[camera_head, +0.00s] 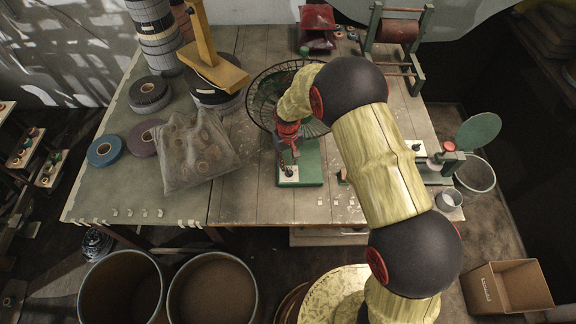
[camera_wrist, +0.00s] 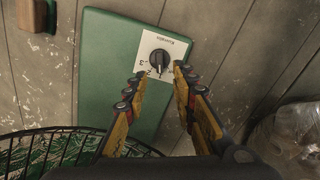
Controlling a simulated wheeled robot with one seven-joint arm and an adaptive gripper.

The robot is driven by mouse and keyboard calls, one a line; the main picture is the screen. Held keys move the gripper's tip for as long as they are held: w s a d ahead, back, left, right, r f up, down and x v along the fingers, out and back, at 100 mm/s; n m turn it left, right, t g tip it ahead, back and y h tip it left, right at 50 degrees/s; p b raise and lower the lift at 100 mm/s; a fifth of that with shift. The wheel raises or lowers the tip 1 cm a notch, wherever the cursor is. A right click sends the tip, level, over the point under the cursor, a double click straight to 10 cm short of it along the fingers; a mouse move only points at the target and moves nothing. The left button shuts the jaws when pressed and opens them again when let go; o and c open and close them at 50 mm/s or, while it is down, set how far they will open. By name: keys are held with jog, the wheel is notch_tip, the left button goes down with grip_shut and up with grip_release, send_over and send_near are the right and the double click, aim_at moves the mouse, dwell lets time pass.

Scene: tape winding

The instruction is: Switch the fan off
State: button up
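The fan has a dark wire cage (camera_head: 262,98) and a green base (camera_head: 313,165) on the table. In the wrist view the green base (camera_wrist: 108,65) carries a white plate (camera_wrist: 173,45) with a round black knob (camera_wrist: 157,59) and small numbers beside it. The plate also shows in the head view (camera_head: 288,174). I cannot tell which mark the knob points to. My gripper (camera_wrist: 160,70) is open, its fingertips to either side of the knob's lower edge; contact is unclear. In the head view my gripper (camera_head: 289,152) reaches down over the base, partly hiding it.
A patterned sack (camera_head: 198,152) lies left of the fan, with tape rolls (camera_head: 105,151) beyond it. A yellow stand (camera_head: 212,65) is behind. A device with a green disc (camera_head: 478,132) sits at the right table edge. The table front is mostly clear.

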aim_at(288, 168)
jog(key=shift+f, duration=1.85)
jog(key=shift+c, duration=0.4)
grip_shut()
